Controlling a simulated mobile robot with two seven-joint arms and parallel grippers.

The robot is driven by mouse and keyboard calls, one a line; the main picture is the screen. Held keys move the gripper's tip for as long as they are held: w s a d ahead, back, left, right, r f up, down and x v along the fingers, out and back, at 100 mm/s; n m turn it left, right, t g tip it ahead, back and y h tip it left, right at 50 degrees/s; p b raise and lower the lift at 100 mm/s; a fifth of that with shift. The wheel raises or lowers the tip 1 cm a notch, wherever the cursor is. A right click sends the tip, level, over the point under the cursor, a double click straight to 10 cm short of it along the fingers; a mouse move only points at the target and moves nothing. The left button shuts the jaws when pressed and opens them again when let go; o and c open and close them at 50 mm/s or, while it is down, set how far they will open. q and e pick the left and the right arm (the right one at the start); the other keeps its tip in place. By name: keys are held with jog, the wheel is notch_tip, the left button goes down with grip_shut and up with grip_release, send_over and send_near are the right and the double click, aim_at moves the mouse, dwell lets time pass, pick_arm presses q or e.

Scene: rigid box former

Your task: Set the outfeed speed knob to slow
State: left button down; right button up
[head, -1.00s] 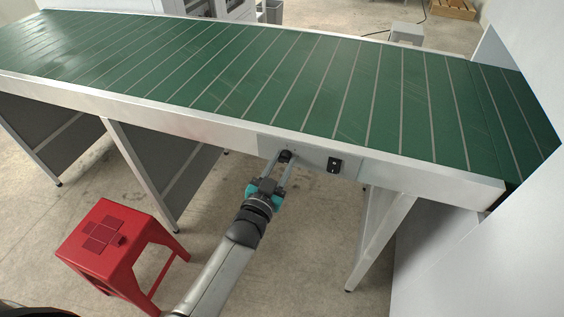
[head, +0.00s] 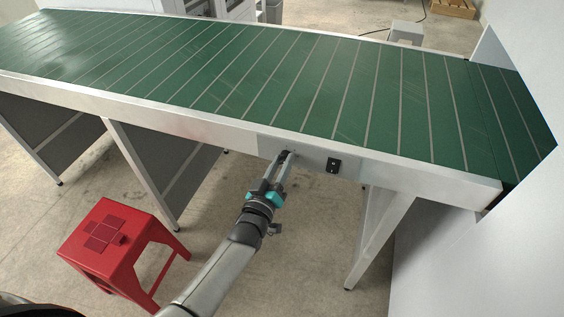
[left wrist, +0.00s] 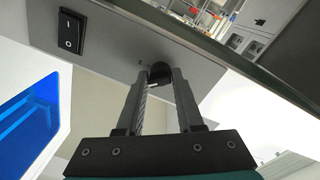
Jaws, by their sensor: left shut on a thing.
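The black outfeed speed knob (left wrist: 161,73) sits on a grey control panel (head: 309,159) on the conveyor's near side. My left gripper (head: 285,157) reaches up to it from below and is shut on the knob. In the left wrist view my gripper's two fingers (left wrist: 159,80) lie one on each side of the knob. In the head view the fingers mostly cover the knob. The wrist appears rolled about the knob's axis. The knob's pointer and any speed marks are not readable. My right gripper is not in view.
A black rocker switch (head: 333,165) marked I and O is right of the knob; it also shows in the left wrist view (left wrist: 70,31). The green conveyor belt (head: 270,75) runs above. A red stool (head: 110,247) stands at lower left. Floor below the panel is clear.

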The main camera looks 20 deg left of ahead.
pick_arm(q)
jog(key=n, duration=0.4)
jog(key=shift+a+f+n, duration=0.1)
jog(key=shift+n, duration=0.3)
jog(key=n+b, duration=0.1)
jog(key=n, duration=0.4)
jog(key=shift+n+y, duration=0.3)
jog(key=c, duration=0.6)
grip_release()
jog(key=s, duration=1)
jog(key=s+p, duration=0.1)
jog(key=s, duration=0.4)
jog(key=shift+s+a+f, duration=0.15)
jog(key=shift+f, duration=0.25)
